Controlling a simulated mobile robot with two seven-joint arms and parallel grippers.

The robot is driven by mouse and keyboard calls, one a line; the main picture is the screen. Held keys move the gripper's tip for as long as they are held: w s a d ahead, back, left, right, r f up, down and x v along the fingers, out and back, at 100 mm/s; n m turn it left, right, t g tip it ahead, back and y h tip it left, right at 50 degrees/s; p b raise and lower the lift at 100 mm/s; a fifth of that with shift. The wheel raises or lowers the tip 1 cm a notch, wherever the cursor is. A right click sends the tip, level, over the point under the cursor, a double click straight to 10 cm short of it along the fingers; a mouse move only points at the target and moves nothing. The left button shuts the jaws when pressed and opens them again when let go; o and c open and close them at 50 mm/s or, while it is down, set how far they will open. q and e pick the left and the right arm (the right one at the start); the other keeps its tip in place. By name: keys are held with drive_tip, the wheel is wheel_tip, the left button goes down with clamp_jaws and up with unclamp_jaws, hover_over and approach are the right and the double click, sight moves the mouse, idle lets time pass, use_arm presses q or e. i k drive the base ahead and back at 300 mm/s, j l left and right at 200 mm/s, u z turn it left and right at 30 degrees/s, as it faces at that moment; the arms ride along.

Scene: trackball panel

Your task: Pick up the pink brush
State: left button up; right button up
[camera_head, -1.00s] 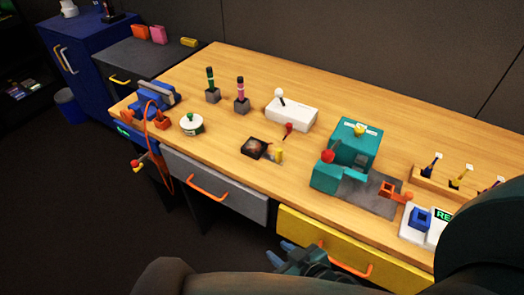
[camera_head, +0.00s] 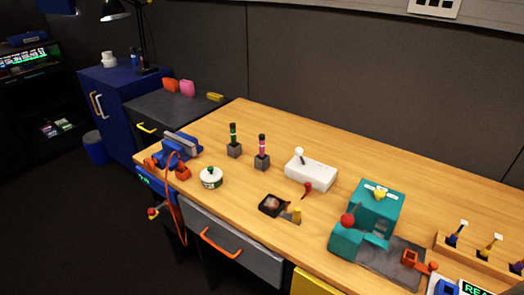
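The pink brush (camera_head: 262,146) stands upright in a small grey block (camera_head: 262,163) on the wooden workbench. It has a dark upper part and a pink band. A similar green brush (camera_head: 233,134) stands upright in its own grey block just to the left. Neither of my grippers shows in the current view, so nothing is seen touching the pink brush.
A white box with a lever (camera_head: 311,174) stands right of the brush. A round white tin (camera_head: 211,178) and a blue vise (camera_head: 181,149) are left. A teal machine (camera_head: 368,218) is further right. The bench (camera_head: 335,147) behind is clear.

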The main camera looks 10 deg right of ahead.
sight(261, 136)
drive_tip(key=z, duration=0.5)
drive_tip(key=j+z, duration=0.2)
drive_tip(key=z, duration=0.25)
drive_tip(key=i+j+z, duration=0.1)
drive_tip(key=z, duration=0.35)
drive_tip(key=j+z, duration=0.3)
drive_tip(key=z, duration=0.15)
drive_tip(key=k+j+z, duration=0.1)
drive_tip(key=j+z, duration=0.25)
drive_tip(key=j, duration=0.15)
drive_tip(key=k+j+z, duration=0.1)
drive_tip(key=j+z, duration=0.25)
drive_tip(key=j, duration=0.15)
drive_tip(key=k+j, duration=0.15)
drive_tip(key=j, duration=0.2)
drive_tip(key=k+j+z, duration=0.15)
drive_tip(key=j, duration=0.2)
drive_tip(key=k+j, duration=0.1)
drive_tip(key=j, duration=0.25)
